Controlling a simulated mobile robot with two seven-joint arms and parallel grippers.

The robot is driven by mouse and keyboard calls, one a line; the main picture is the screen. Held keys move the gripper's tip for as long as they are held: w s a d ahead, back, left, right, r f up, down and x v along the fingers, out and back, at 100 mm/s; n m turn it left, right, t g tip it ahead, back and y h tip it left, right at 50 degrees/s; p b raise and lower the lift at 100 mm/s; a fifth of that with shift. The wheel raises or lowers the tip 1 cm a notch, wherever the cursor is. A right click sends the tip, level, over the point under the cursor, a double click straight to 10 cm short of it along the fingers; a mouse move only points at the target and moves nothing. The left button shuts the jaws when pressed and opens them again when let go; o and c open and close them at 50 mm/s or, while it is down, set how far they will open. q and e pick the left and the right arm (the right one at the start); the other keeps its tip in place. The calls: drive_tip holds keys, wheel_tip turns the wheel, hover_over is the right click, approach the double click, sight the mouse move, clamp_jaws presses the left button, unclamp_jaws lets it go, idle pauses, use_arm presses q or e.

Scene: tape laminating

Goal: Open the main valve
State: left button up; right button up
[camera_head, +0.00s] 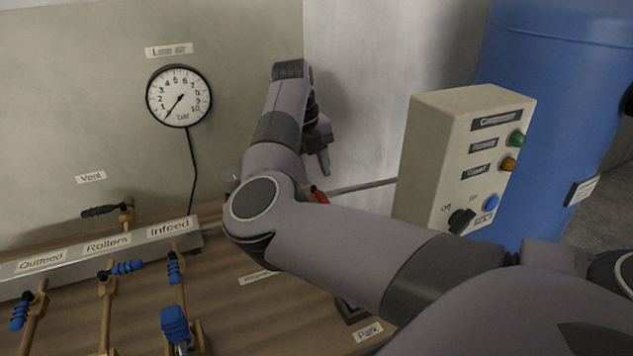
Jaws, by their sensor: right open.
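A small red handle (320,195) shows beside a thin pipe, mostly hidden behind my right arm. No label for the main valve is readable, so I cannot tell for sure that this handle is it, or how it is turned. My right gripper (325,162) is open, pointing down in front of the pale wall, above and apart from the red handle. Its fingers are partly hidden by my wrist. A round pressure gauge (180,97) marked in bar hangs on the panel; its needle points low left, near the bottom of the scale. My left gripper is out of view.
A beige control box (445,150) with buttons and a black knob stands right, before a blue tank (560,120). A grey manifold (100,255) labelled Outfeed, Rollers and Infeed carries blue-handled valves. A black-handled Vent valve (103,211) stands behind it. My right arm covers the wooden bench's middle.

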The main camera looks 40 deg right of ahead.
sight(318, 192)
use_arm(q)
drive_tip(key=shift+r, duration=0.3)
use_arm(e)
drive_tip(key=shift+s+d+f, duration=0.1)
drive_tip(key=shift+d+f, duration=0.15)
drive_tip(key=shift+f, duration=0.9)
drive_tip(key=shift+s+d+f, duration=0.1)
drive_tip(key=shift+d+f, duration=0.1)
drive_tip(key=shift+f, duration=0.9)
drive_tip(key=shift+w, duration=0.1)
clamp_jaws()
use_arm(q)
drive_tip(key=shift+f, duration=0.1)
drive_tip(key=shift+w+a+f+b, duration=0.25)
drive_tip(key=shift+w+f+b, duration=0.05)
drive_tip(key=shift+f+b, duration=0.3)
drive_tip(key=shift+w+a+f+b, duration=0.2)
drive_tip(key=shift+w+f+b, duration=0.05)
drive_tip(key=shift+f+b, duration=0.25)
use_arm(e)
drive_tip(key=w+m+y, duration=0.1)
drive_tip(key=m, duration=0.5)
drive_tip(key=w+m+g, duration=0.1)
drive_tip(key=m, duration=0.5)
drive_tip(key=w+a+m+y, duration=0.1)
drive_tip(key=w+m, duration=0.1)
drive_tip(key=m, duration=0.4)
drive_tip(key=shift+a+r+g+y, duration=0.1)
drive_tip(key=shift+r+g+y, duration=0.05)
drive_tip(key=shift+g+y, duration=0.15)
